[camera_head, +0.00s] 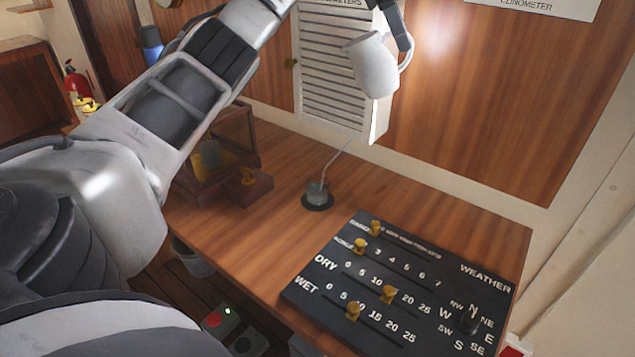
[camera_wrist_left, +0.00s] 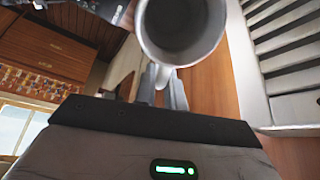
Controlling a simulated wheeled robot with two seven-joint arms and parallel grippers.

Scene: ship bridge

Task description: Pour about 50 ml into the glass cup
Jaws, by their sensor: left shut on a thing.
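A small glass cup (camera_head: 317,192) stands on a dark round coaster (camera_head: 318,206) on the wooden desk. A thin pale line slants up and right from it; I cannot tell whether it is a stick or liquid. My left gripper (camera_head: 403,42) is shut on the handle of a white jug (camera_head: 372,66), high above the desk, right of and beyond the cup in the picture. The jug is slightly tilted. Its round end (camera_wrist_left: 181,25) shows in the left wrist view above the gripper fingers (camera_wrist_left: 163,88). Any liquid inside is hidden. My right gripper is out of view.
A black weather board (camera_head: 398,290) with brass knobs covers the front right of the desk (camera_head: 250,240). A wooden box with glass sides (camera_head: 225,150) stands at the left under my arm. A white louvred panel (camera_head: 335,70) is on the wall behind the jug.

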